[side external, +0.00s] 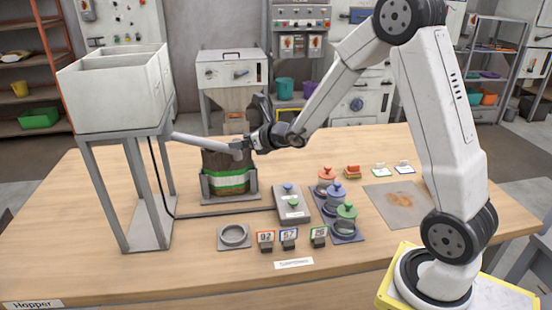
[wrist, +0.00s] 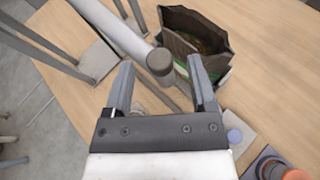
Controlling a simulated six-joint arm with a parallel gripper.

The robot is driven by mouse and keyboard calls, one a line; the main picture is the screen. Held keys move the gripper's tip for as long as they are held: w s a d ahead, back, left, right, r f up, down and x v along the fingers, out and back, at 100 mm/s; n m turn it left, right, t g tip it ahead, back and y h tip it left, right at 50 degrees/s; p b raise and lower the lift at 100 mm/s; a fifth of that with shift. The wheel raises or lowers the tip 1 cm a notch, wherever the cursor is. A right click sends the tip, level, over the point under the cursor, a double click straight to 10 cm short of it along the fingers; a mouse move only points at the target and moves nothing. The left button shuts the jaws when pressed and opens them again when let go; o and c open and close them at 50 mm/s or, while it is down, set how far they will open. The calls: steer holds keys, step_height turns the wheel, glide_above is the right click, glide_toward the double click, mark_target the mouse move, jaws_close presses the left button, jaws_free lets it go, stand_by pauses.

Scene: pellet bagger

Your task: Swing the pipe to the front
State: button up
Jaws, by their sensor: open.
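The pipe (side external: 203,142) is a light grey tube running from the hopper stand toward my gripper (side external: 252,141). In the wrist view the pipe (wrist: 112,28) comes in from the upper left and ends in a dark round knob (wrist: 160,62). The knob appears between the fingertips of my gripper (wrist: 161,64), with space visible on both sides. My gripper is open; whether a finger touches the knob cannot be told. A brown open bag (wrist: 195,38) is just beyond the pipe's end. The bag (side external: 228,182), with a green and white band, stands in a grey holder (side external: 229,198).
The white hopper (side external: 115,92) sits on a grey stand (side external: 140,190) at left. A button box (side external: 292,205), a tray of lidded jars (side external: 340,232), number cards (side external: 288,238) and a grey ring (side external: 234,236) lie nearer the front.

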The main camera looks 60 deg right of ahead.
steer(key=v, duration=0.6)
steer(key=shift+s+r, duration=0.2)
steer(key=shift+s, duration=0.15)
steer(key=c, duration=0.7)
steer(key=shift+w+a+r+n, duration=0.1)
steer(key=shift+w+n, duration=0.1)
steer(key=shift+n, duration=0.1)
jaws_close()
steer(key=w+a+r+n+g+y, duration=0.2)
steer(key=w+a+n+g+y, duration=0.15)
steer(key=n, duration=0.85)
steer(key=w+a+r+n+g+y, duration=0.2)
steer(key=w+a+n+g, duration=0.2)
steer(key=n, duration=0.7)
steer(key=w+d+r+n+g+h, duration=0.2)
steer(key=w+d+r+n+h, duration=0.1)
steer(key=d+n+h, duration=0.4)
steer(key=shift+w+d+r+n, duration=0.3)
steer(key=shift+d+n, duration=0.25)
steer(key=shift+n, duration=0.45)
